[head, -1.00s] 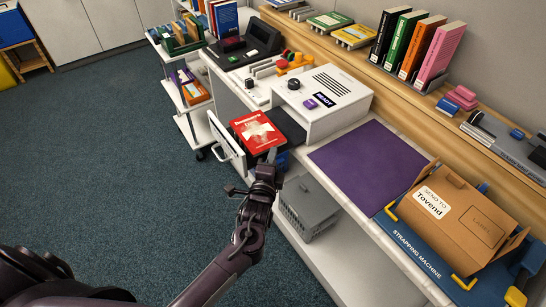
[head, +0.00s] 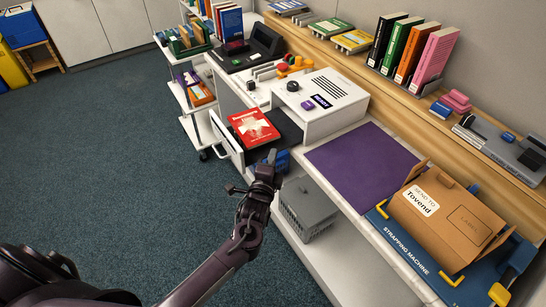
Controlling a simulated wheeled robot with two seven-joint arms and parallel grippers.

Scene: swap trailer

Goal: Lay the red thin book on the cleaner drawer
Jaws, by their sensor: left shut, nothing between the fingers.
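The red thin book (head: 254,128) lies flat at the mouth of the white cleaner machine (head: 325,100), over the pulled-out drawer (head: 227,138) with its white front. A dark bed of the drawer (head: 287,128) shows to the right of the book. My left gripper (head: 268,160) is shut and empty, just in front of the book's near edge and apart from it. My right gripper is not in view.
A purple mat (head: 362,166) lies on the counter right of the cleaner. A cardboard box (head: 446,214) sits on the blue strapping machine (head: 405,252). A grey crate (head: 306,207) stands on the lower shelf. A white cart (head: 200,122) is at the left.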

